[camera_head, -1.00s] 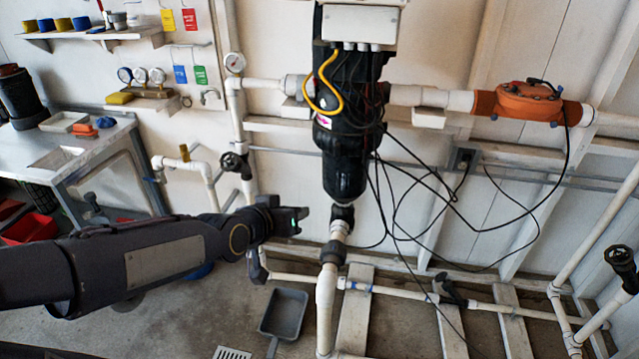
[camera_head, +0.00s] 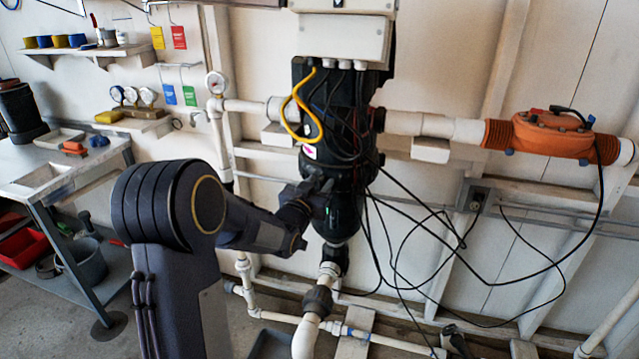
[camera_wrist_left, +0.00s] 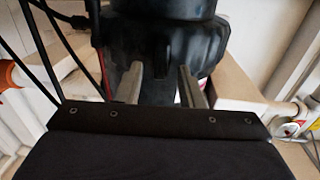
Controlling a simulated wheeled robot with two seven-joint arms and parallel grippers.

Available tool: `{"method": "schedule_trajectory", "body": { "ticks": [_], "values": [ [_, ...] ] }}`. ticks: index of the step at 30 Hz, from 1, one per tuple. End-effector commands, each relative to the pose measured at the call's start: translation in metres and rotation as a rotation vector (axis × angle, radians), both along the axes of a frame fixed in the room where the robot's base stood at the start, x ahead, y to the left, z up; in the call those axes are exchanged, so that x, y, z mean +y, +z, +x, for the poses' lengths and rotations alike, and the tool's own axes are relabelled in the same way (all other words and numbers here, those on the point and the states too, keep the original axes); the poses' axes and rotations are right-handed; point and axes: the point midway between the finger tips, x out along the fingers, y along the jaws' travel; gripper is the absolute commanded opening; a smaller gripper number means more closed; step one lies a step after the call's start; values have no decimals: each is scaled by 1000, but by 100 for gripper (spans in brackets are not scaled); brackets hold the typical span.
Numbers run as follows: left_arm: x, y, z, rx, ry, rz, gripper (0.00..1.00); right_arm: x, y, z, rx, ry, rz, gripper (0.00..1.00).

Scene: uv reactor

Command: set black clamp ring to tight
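The black clamp ring (camera_head: 358,172) is the wide band around the lower part of the upright black reactor vessel (camera_head: 345,212). In the left wrist view the ring (camera_wrist_left: 165,45) is large and close, with the black body continuing below it. My left gripper (camera_head: 318,190) is at the left front of the ring in the head view. In the left wrist view its two fingers (camera_wrist_left: 160,86) are apart and point at the ring's lower part. I cannot tell whether they touch it. My arm and gripper hide part of the ring's left side. My right gripper is not in view.
A yellow cable (camera_head: 297,108) and several black cables (camera_head: 420,240) hang around the vessel. White pipes (camera_head: 420,124) run to both sides, with an orange fitting (camera_head: 553,135) at right. A workbench (camera_head: 62,165) stands at left.

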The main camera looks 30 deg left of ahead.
Motion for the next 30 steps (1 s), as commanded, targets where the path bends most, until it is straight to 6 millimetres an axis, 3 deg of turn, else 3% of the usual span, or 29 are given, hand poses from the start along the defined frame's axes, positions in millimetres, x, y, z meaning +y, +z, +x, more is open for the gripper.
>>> {"method": "schedule_trajectory", "body": {
  "ticks": [10,18,26,30],
  "values": [
    [1,0,6,1,0,-1,35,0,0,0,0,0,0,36],
    [1,0,6,1,0,-1,0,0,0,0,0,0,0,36],
    [1,0,6,1,0,-1,0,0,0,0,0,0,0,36],
    [-9,-4,8,-3,-3,-2,0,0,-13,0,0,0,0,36]
  ]
}}
